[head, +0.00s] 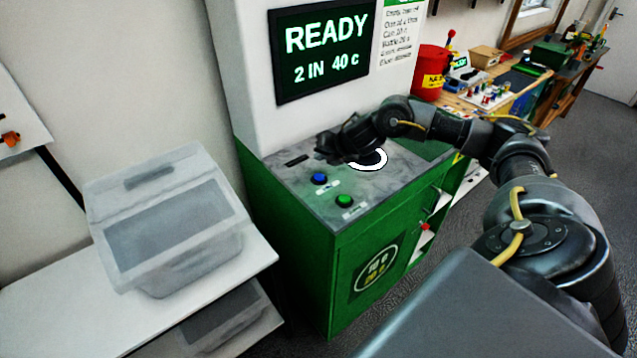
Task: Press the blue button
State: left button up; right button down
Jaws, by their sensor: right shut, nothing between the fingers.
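The blue button (319,179) sits on the grey top of the green dropoff station (300,240), near its left edge. A green button (344,201) sits in front of it, to the lower right. My right gripper (322,153) is shut and empty, a little beyond the blue button in the picture and apart from it. Its arm comes in from the right across the station top. My left gripper is not in view.
A white-ringed round opening (370,160) lies partly under my right wrist. A screen (325,48) reads "READY 2 IN 40 c". A grey lidded bin (165,220) stands on a white shelf at left. A workbench with a red container (432,68) is at the back right.

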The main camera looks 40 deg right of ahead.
aim_at(322, 179)
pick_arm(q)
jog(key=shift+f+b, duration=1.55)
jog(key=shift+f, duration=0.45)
pick_arm(e)
jog(key=shift+f, duration=2.35)
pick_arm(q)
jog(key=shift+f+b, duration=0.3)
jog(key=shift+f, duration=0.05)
pick_arm(e)
jog(key=shift+f, duration=0.4)
pick_arm(q)
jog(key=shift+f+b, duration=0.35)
jog(key=shift+b, duration=0.05)
pick_arm(e)
jog(key=shift+f, duration=0.45)
pick_arm(q)
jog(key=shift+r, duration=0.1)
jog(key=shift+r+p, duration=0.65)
jog(key=shift+p, duration=0.15)
pick_arm(e)
jog(key=shift+r, duration=0.85)
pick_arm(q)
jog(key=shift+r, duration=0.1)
pick_arm(e)
jog(key=shift+r, duration=0.1)
notch_tip(322, 179, up, 5)
jog(key=p, duration=0.4)
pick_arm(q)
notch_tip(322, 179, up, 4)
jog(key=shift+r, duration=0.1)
